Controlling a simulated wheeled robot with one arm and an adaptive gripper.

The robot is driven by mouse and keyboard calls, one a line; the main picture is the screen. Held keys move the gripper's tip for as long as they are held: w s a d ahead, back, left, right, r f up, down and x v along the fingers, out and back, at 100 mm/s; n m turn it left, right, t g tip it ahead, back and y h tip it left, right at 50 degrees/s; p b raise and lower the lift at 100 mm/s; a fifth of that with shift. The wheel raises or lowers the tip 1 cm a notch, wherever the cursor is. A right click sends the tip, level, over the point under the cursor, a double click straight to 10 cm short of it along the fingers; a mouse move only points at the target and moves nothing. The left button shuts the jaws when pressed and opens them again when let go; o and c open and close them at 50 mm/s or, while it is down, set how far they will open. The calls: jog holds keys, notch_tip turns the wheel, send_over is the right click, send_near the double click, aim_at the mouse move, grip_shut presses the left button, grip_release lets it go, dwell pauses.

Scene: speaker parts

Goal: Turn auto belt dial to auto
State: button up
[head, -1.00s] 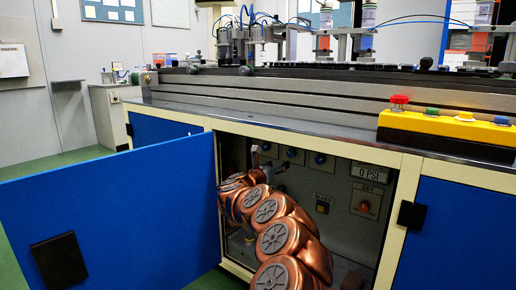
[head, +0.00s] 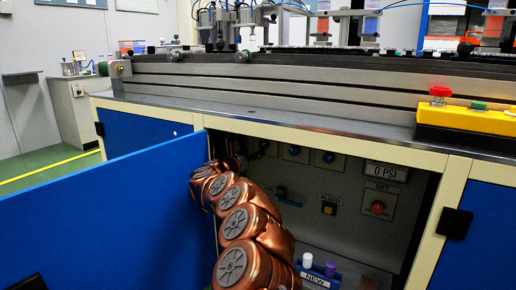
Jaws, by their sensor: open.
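My gripper (head: 243,159) is at the cabinet's upper left, close to the leftmost knob. It is open, small and dark, and partly hidden by my copper arm. I cannot tell whether it touches a knob.
A blue door (head: 100,225) swings out at the left. The panel also has a 0 PSI display (head: 386,171), an orange SET knob (head: 378,207) and a yellow BLEED button (head: 328,209). A NEW holder (head: 314,281) with coloured caps sits low. A yellow button box (head: 465,122) is on top.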

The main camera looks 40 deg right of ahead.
aim_at(262, 146)
jog(key=b+x, duration=0.1)
jog(key=x, duration=0.5)
jog(key=shift+w+d, duration=0.1)
dwell(0.5)
jog(key=c, duration=1.1)
